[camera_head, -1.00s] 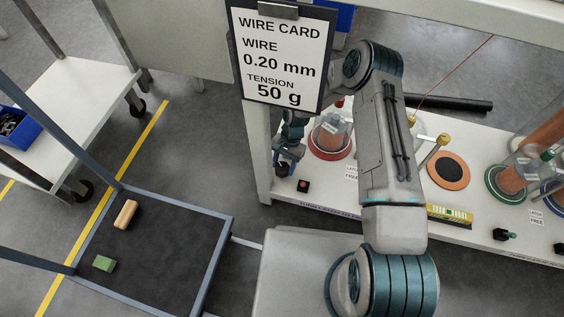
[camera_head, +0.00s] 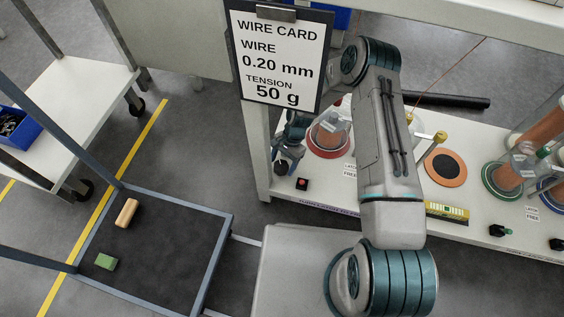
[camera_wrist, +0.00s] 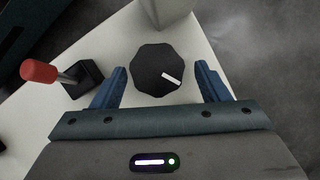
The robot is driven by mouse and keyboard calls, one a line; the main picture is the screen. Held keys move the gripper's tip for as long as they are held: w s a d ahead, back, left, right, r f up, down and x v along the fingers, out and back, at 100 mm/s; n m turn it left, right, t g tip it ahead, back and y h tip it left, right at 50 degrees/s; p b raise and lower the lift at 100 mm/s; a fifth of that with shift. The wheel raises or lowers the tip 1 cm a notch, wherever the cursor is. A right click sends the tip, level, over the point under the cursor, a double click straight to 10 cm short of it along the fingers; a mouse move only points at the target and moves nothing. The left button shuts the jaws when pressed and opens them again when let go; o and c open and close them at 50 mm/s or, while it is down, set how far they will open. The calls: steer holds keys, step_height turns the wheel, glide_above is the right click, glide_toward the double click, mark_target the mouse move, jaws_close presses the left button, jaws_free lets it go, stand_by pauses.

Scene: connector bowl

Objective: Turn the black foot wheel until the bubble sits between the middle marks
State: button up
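The black foot wheel (camera_wrist: 149,62) is a faceted knob with a white mark, at the corner of the white bench in the wrist view. It also shows small in the head view (camera_head: 281,167). My gripper (camera_wrist: 161,69) is open, with one blue finger on each side of the wheel. Gaps show between the fingers and the wheel. In the head view my gripper (camera_head: 287,152) is over the bench's left end, partly hidden. The yellow level (camera_head: 447,211) lies near the bench's front edge, partly behind my arm. Its bubble is too small to place against the marks.
A red-tipped knob on a black block (camera_wrist: 82,78) stands left of the wheel. The wire card (camera_head: 281,55) hangs in front. Dark floor lies beyond the bench edge.

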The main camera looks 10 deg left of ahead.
stand_by(0.3)
steer(key=p+v, duration=0.2)
steer(key=v, duration=0.5)
steer(key=shift+r+p, duration=0.2)
steer(key=shift+p, duration=0.2)
steer(key=shift+w, duration=0.1)
